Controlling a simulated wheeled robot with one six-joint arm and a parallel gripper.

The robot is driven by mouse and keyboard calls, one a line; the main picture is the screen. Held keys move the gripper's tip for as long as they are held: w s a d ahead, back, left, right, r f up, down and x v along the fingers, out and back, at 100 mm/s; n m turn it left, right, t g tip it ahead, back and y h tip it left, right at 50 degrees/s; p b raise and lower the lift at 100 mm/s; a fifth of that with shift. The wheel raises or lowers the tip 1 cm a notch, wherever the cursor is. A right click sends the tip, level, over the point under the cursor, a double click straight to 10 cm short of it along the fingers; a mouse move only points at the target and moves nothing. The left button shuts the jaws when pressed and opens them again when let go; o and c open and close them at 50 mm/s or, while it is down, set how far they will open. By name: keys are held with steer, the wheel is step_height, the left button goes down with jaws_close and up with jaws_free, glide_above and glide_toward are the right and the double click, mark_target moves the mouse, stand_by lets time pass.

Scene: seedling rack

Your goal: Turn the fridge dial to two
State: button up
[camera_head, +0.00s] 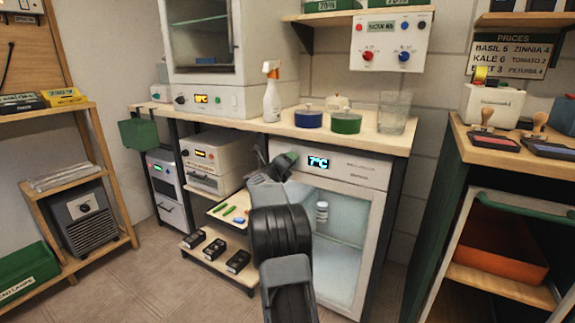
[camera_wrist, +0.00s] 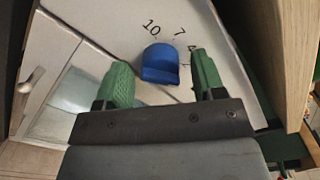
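The fridge (camera_head: 357,172) is a white under-counter unit with a glass door and a lit display (camera_head: 318,162) reading about 7°C. In the wrist view its dial (camera_wrist: 160,66) is a blue knob on a pale panel, with 10 and 7 printed around it and further marks partly hidden by the right finger. Which mark the dial points to is not clear. My gripper (camera_wrist: 160,70) is open, its green-padded fingers on either side of the dial with gaps showing. In the head view my gripper (camera_head: 268,160) is at the fridge's upper left and hides the dial.
The counter (camera_head: 392,143) above holds a spray bottle (camera_head: 271,92), a blue pot (camera_head: 308,117), a green pot (camera_head: 345,122) and a glass beaker (camera_head: 394,112). Left of the fridge are a tray (camera_head: 222,205) and a low shelf with black boxes (camera_head: 215,249). Floor at front left is clear.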

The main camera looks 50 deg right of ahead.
steer(key=p+v, duration=0.3)
steer(key=v, duration=1.1)
steer(key=shift+d, duration=0.1)
stand_by(0.3)
